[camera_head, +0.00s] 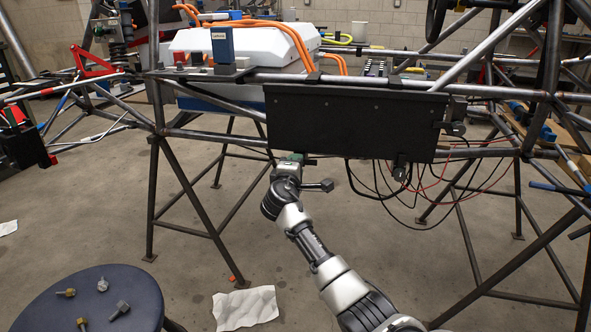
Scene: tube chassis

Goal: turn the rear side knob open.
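A black box panel (350,124) hangs on the tube chassis. A dark knob-like fitting (455,129) sticks out at its right side, and another dark fitting (401,168) sits under its lower right edge. I cannot tell for sure which part is the rear side knob. My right arm comes in from the bottom right, and my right gripper (291,160) is at the lower left edge of the black panel. Its fingertips are small and partly hidden by the wrist, so I cannot tell whether they are open, shut or touching anything. My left gripper is not in view.
Steel chassis tubes (210,137) run across the view on stands. Loose black and red cables (420,205) hang below the panel's right part. A dark round stool (85,290) with several small metal fittings stands at lower left. White paper (245,307) lies on the floor.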

